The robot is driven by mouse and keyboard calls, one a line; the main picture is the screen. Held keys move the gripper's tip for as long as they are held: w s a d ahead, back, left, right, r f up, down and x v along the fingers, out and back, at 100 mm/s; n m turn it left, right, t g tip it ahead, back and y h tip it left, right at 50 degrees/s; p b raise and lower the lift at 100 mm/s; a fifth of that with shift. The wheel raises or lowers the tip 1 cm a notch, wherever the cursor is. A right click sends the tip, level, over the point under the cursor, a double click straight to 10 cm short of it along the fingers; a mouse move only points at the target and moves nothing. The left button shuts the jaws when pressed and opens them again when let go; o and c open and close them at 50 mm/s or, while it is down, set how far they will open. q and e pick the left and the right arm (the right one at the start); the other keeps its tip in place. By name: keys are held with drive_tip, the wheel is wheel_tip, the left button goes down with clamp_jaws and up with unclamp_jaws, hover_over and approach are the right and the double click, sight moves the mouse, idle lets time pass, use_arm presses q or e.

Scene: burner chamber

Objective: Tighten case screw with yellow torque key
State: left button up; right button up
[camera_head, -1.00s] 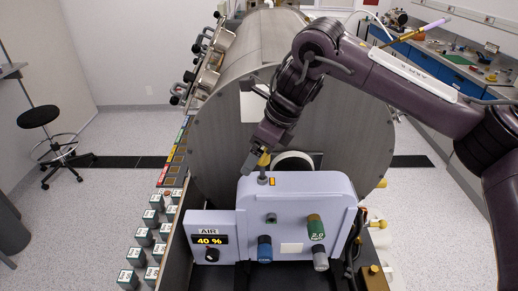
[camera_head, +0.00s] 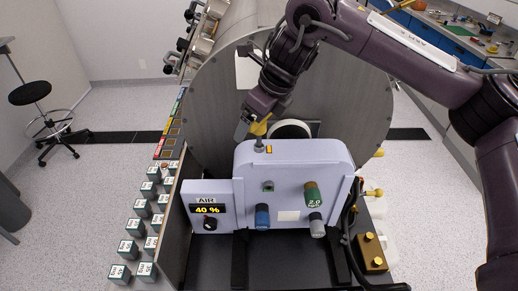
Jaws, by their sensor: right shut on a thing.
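My right gripper (camera_head: 252,127) comes down from the upper right and is shut on the yellow torque key (camera_head: 262,127). The fingers partly hide the key. The key stands over the left part of the top of the lavender case (camera_head: 238,168), beside a small orange label. A grey screw or key end (camera_head: 259,146) shows directly below the yellow part, at the case's top edge. I cannot tell exactly where key and screw meet. My left gripper is not in view.
The case front carries a blue knob (camera_head: 262,216), a green knob (camera_head: 311,193) and an AIR display (camera_head: 207,209) reading 40 %. The large metal chamber (camera_head: 220,110) stands right behind. Several labelled cubes (camera_head: 128,249) line the left side. A brass block (camera_head: 371,253) sits at the right.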

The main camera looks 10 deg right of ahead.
idle(0.3)
drive_tip(key=shift+m+h+p, duration=0.3)
drive_tip(key=shift+m, duration=0.5)
drive_tip(key=shift+n, duration=0.3)
drive_tip(key=shift+r, duration=0.2)
drive_tip(key=shift+r+p, duration=1.35)
drive_tip(key=shift+p, duration=0.3)
drive_tip(key=shift+r, duration=0.1)
